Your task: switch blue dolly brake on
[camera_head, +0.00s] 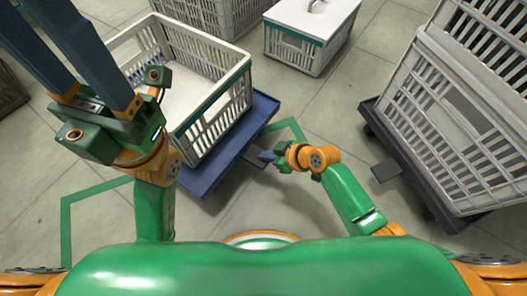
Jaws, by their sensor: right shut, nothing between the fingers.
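The blue dolly (206,182) stands on the floor at centre-left, under an open white crate (218,108) with a green rim. My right gripper (267,156) is shut and empty, with its blue-grey fingers beside the dolly's near right side. A small dark pedal-like part (253,161) shows there, partly hidden by the fingers. I cannot tell whether they touch it or how it is set. My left gripper (58,50) is raised close to the camera at upper left, and its fingertips run out of the picture.
A dark dolly (372,118) with a pedal (386,170) stands at right under a tilted-looking white crate (450,120). A lidded crate (308,45) with a green band stands at the back. Green lines mark the tiled floor.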

